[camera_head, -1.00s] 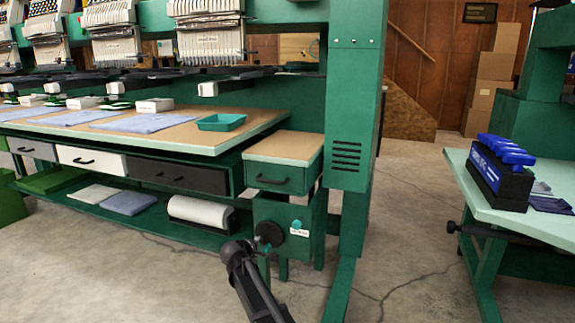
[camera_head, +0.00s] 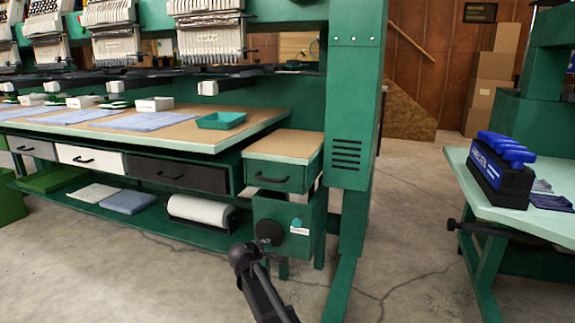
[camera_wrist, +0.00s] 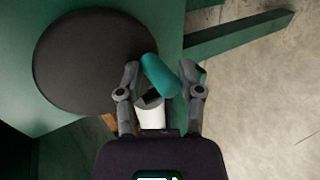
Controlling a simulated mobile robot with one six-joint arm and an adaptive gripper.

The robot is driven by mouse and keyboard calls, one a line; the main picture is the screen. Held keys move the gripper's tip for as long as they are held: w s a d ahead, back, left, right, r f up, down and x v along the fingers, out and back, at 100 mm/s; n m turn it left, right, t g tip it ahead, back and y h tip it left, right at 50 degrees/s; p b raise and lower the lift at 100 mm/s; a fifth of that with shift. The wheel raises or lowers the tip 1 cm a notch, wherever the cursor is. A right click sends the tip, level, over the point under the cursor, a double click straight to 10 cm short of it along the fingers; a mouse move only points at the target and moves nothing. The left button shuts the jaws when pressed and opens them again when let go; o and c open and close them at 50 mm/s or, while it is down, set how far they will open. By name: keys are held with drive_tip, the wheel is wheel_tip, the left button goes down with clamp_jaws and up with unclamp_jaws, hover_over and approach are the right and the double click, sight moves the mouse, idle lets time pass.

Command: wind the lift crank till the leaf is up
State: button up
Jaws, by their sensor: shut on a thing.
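The lift crank shows in the head view as a dark round disc (camera_head: 270,232) on the front of a green box under the small side table. In the wrist view the disc (camera_wrist: 85,62) is large at upper left, with a teal handle (camera_wrist: 161,76) beside it. My gripper (camera_wrist: 165,75) is shut on that handle, one finger on each side. In the head view my gripper (camera_head: 258,245) is at the disc's lower left and hides the handle. The wood-topped leaf (camera_head: 287,143) sits above a green drawer, slightly below the main tabletop.
A teal knob (camera_head: 296,223) with a white label is beside the crank. A pale green table (camera_head: 485,205) is at right. Concrete floor between is clear.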

sight(260, 240)
clamp_jaws()
drive_tip(key=a, duration=0.1)
drive_tip(key=w+a+r+p, duration=0.1)
drive_tip(key=a+p, duration=0.1)
drive_tip(key=shift+w+a+r, duration=0.15)
drive_tip(key=shift+w+r, duration=0.2)
drive_tip(key=shift+w, duration=0.05)
drive_tip(key=o, duration=0.9)
unclamp_jaws()
drive_tip(key=shift+s+r, duration=0.1)
drive_tip(key=shift+c, duration=0.2)
drive_tip(key=shift+s, duration=0.1)
